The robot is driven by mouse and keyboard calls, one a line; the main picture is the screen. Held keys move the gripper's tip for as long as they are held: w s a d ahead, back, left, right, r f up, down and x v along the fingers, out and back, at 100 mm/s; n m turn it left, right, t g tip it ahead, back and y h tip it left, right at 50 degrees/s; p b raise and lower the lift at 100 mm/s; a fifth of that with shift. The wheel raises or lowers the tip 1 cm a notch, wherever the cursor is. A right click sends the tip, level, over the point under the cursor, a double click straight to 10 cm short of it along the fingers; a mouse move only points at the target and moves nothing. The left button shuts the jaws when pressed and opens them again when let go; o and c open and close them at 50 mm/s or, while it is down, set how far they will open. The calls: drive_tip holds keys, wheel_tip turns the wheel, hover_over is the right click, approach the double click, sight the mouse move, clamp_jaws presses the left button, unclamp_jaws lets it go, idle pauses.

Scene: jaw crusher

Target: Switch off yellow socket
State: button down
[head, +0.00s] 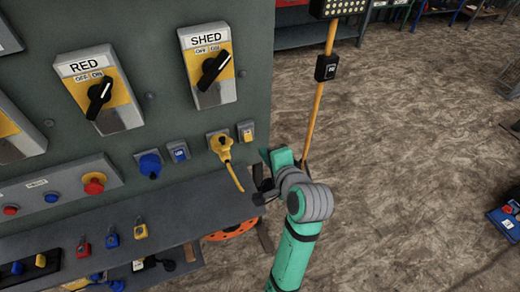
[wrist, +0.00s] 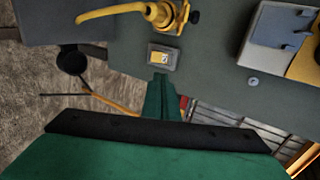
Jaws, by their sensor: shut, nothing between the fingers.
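The yellow socket (head: 219,142) is on the grey-green panel, with a yellow plug and a cable hanging from it. It also shows at the top of the wrist view (wrist: 165,14). Its small switch (head: 246,132) is a grey-framed box with a yellow and white face, just right of the socket. In the wrist view the switch (wrist: 163,57) lies just beyond my fingertips. My gripper (wrist: 160,80) is shut and empty, its narrow green fingers pointing at the switch. I cannot tell whether they touch it. The switch position is too small to read.
A blue socket (head: 149,164) and its switch (head: 179,152) are to the left. The RED (head: 100,92) and SHED (head: 209,65) rotary switches are above. A grey shelf (head: 185,210) juts out below. Right of the panel stands a yellow pole (head: 316,110); open floor lies beyond.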

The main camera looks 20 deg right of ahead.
drive_tip(key=shift+a, duration=0.35)
drive_tip(key=s+a+f+n+h, duration=0.1)
drive_tip(key=s+a+f+n, duration=0.3)
drive_tip(key=s+f, duration=0.3)
drive_tip(key=s+a+f+n+h, duration=0.1)
drive_tip(key=s+a+f+n, duration=0.25)
drive_tip(key=s+f, duration=0.45)
drive_tip(key=s+a+n+t, duration=0.1)
drive_tip(key=s+a+n, duration=0.4)
drive_tip(key=s, duration=0.4)
drive_tip(key=s+a+n+t+y, duration=0.1)
drive_tip(key=s+a+n, duration=0.4)
drive_tip(key=s, duration=0.5)
drive_tip(key=shift+r+t+y, duration=0.3)
drive_tip(key=shift+t, duration=0.1)
